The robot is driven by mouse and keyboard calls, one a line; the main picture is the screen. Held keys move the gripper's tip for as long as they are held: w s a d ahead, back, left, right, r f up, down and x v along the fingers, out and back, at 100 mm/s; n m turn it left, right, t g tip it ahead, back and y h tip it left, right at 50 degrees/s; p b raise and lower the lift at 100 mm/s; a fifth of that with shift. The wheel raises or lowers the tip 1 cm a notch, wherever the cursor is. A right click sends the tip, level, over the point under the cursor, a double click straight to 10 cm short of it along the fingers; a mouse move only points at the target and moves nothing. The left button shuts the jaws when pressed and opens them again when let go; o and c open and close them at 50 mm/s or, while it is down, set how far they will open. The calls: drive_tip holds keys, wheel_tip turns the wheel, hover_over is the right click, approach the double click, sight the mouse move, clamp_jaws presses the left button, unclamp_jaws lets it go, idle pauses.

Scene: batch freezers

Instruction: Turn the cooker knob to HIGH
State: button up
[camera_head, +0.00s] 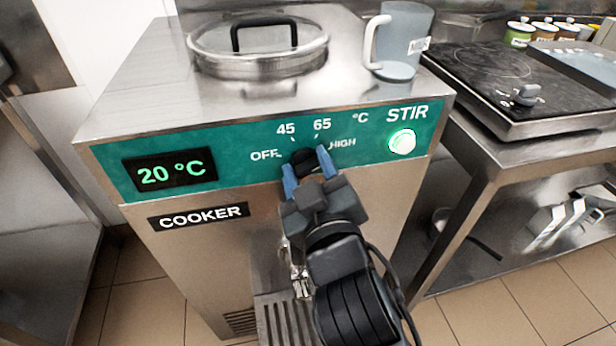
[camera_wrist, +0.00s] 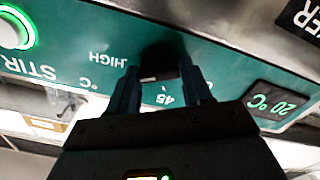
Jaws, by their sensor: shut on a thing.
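The black cooker knob (camera_head: 303,160) sits on the green panel (camera_head: 235,168) of the steel cooker, between the OFF and HIGH labels and below 45 and 65. My gripper (camera_head: 308,172) has its blue fingers on both sides of the knob and is shut on it. In the wrist view the knob (camera_wrist: 160,62) shows dark between the fingertips, with HIGH and 45 upside down beside it. The knob's pointer is not clear, so I cannot tell its exact setting. The display (camera_head: 170,172) reads 20 °C.
A round STIR button (camera_head: 402,142) glows green right of the knob. A lidded pot opening (camera_head: 258,45) and a grey jug (camera_head: 402,40) are on the cooker top. A black hob (camera_head: 500,75) stands on a steel table at right. A tap (camera_head: 299,284) is below the panel.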

drive_tip(key=shift+f+m+b, duration=0.1)
drive_tip(key=shift+m+b, duration=0.4)
drive_tip(key=shift+m, duration=0.7)
drive_tip(key=shift+d, duration=0.1)
drive_tip(key=o, duration=1)
drive_tip(key=shift+c, duration=0.2)
drive_tip(key=shift+s, duration=0.1)
drive_tip(key=v, duration=0.7)
drive_tip(key=shift+s, duration=0.3)
drive_tip(key=shift+d, duration=0.1)
